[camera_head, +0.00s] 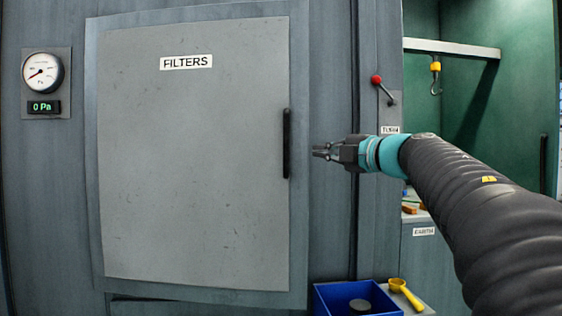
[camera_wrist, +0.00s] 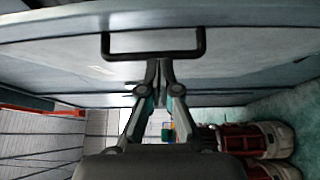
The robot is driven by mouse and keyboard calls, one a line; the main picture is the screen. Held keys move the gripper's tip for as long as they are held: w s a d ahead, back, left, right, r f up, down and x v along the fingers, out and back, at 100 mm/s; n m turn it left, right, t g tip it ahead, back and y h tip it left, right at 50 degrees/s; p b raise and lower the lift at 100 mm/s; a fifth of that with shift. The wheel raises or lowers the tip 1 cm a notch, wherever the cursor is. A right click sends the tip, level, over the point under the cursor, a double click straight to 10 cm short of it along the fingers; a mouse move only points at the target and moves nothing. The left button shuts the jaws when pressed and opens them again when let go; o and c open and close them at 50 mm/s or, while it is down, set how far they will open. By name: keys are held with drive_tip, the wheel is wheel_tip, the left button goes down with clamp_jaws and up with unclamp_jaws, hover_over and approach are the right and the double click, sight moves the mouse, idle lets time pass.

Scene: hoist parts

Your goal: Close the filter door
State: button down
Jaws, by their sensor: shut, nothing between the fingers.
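The filter door (camera_head: 200,170) is a grey panel labelled FILTERS, seated in its frame in the head view, with no clear gap at its edges. Its black vertical handle (camera_head: 287,143) is on the right side. In the wrist view the handle (camera_wrist: 153,56) shows as a dark bracket across the door face (camera_wrist: 235,50). My gripper (camera_head: 316,152) is to the right of the handle, apart from it in the head view. Its fingers (camera_wrist: 159,64) are shut together and empty, and they point at the handle in the wrist view.
A round gauge (camera_head: 42,72) with a 0 Pa display is at the left. A red-knobbed lever (camera_head: 383,88) and a yellow hook (camera_head: 435,75) are at the right. A blue bin (camera_head: 335,297) with a dark round piece and a yellow scoop (camera_head: 405,293) sit below my arm.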

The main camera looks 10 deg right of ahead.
sight(294, 153)
drive_tip(key=shift+g, duration=0.3)
drive_tip(key=x, duration=1)
drive_tip(key=shift+f, duration=0.2)
